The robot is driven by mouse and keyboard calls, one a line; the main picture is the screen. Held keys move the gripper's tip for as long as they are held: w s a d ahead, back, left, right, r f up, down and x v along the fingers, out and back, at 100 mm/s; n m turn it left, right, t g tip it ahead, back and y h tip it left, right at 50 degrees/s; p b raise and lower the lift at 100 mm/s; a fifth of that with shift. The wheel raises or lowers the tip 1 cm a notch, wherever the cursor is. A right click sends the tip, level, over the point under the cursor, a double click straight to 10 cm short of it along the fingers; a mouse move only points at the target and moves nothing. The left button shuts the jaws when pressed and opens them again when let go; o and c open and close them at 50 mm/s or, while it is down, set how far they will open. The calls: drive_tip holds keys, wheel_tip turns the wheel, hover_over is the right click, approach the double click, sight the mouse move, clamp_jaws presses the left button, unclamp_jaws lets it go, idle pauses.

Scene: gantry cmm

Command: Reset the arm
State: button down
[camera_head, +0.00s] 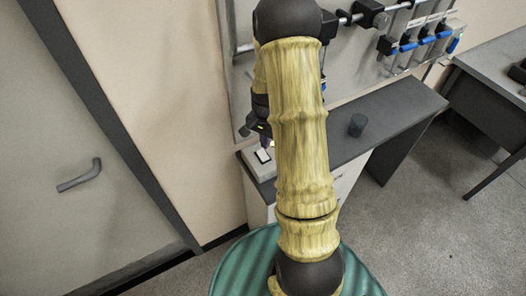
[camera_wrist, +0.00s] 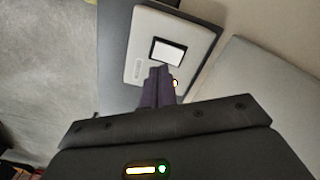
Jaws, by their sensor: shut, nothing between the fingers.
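My arm stands upright in the middle of the head view and hides part of the bench. My gripper (camera_wrist: 159,76) shows in the wrist view with its dark fingers together, shut and empty. It also shows in the head view, partly hidden behind my arm (camera_head: 303,130). In the wrist view the fingertips lie just below a white panel (camera_wrist: 168,52) on a pale box-shaped device (camera_wrist: 144,42). I cannot tell whether they touch it. The same device (camera_head: 256,166) shows in the head view at the left end of the dark bench.
A dark cylinder (camera_head: 357,125) stands on the bench top (camera_head: 395,106). A wall rack with blue-handled tools (camera_head: 425,39) hangs behind. A grey table (camera_head: 497,66) stands at the right. A door with a handle (camera_head: 79,176) is at the left. Carpet at the right is clear.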

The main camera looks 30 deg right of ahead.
drive_tip(key=shift+r, duration=0.4)
drive_tip(key=s+a+r+n+t, duration=0.2)
drive_tip(key=s+a+r+n, duration=0.9)
drive_tip(key=s+a+r, duration=0.1)
drive_tip(key=shift+s+a+r+n+t, duration=0.25)
drive_tip(key=shift+a+r+n+t, duration=0.05)
drive_tip(key=shift+a+r, duration=0.5)
drive_tip(key=shift+w, duration=0.1)
